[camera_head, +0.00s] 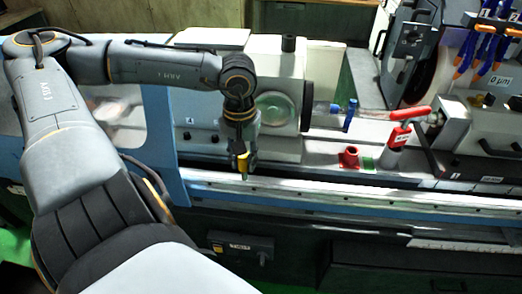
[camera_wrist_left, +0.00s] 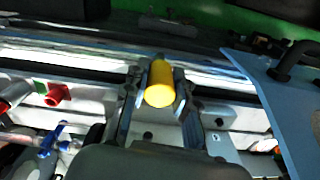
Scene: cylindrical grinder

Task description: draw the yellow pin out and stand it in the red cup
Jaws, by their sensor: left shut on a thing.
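My left gripper (camera_head: 243,156) points down over the front of the machine bed, left of the cup. It is shut on the yellow pin (camera_head: 243,163), which is partly covered by the fingers. In the left wrist view the pin (camera_wrist_left: 160,84) shows its rounded yellow end between the two fingers. The head view shows a darker lower tip; I cannot tell whether it touches the bed. The red cup (camera_head: 349,158) stands on the machine table to the right of the gripper. It also shows at left in the left wrist view (camera_wrist_left: 58,94). My right gripper is not in view.
A green patch (camera_head: 368,163) lies beside the cup. A blue part (camera_head: 350,116) rises behind the cup. The blue machine guard (camera_head: 158,120) is left of the gripper. The front rail is clear between gripper and cup.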

